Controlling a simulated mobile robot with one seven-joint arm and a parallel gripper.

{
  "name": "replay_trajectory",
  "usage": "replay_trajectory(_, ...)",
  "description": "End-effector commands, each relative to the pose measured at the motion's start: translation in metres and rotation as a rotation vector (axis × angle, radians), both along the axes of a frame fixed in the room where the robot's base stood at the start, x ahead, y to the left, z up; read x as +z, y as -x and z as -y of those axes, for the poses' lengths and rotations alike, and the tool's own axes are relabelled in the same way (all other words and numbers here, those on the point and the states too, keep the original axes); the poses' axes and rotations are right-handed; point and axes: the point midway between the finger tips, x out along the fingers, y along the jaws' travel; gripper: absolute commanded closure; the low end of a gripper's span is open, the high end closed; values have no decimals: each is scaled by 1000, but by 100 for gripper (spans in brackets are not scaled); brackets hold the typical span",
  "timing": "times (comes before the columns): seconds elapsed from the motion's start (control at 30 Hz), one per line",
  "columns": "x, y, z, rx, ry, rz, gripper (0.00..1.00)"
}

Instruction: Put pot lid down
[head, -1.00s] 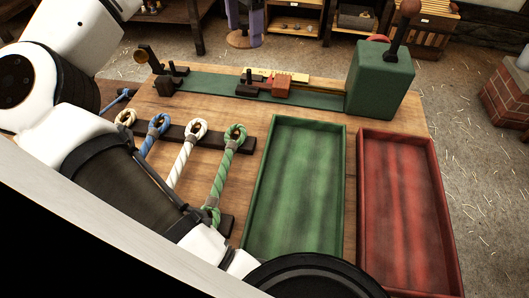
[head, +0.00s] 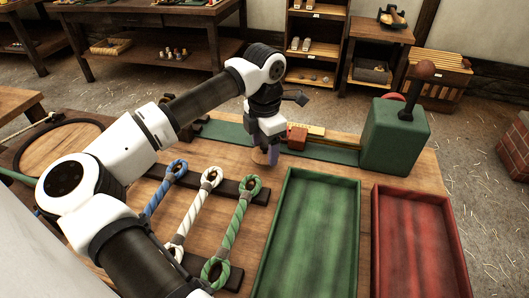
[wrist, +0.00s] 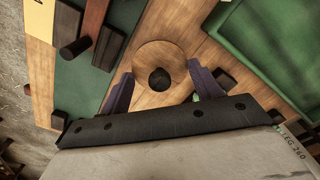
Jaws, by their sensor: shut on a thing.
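The pot lid appears as a round wooden disc (wrist: 158,53) with a dark knob (wrist: 160,79) in the wrist view. In the head view my gripper (head: 268,152) points down over the wooden table (head: 285,165), between the rope rack and the green machine. Only a pale edge of the lid (head: 260,156) shows there beside the fingers. I cannot tell whether its underside touches the table.
A green tray (head: 310,240) and a red tray (head: 420,245) are to the right. Blue, white and green rope pieces (head: 232,228) lie across dark rails to the left.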

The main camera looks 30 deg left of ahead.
Motion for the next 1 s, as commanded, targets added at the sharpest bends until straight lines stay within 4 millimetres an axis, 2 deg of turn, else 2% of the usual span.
replay_trajectory(0.1,-19,1,0,-1,3,-3,58)
replay_trajectory(0.2,-28,0,0,-1,1,-1,58)
replay_trajectory(0.57,-34,0,0,0,-1,-1,58)
replay_trajectory(0.6,-32,0,0,0,-1,-1,32)
replay_trajectory(0.73,-32,0,0,0,-1,-1,16)
replay_trajectory(1.0,-31,0,0,0,-1,-1,15)
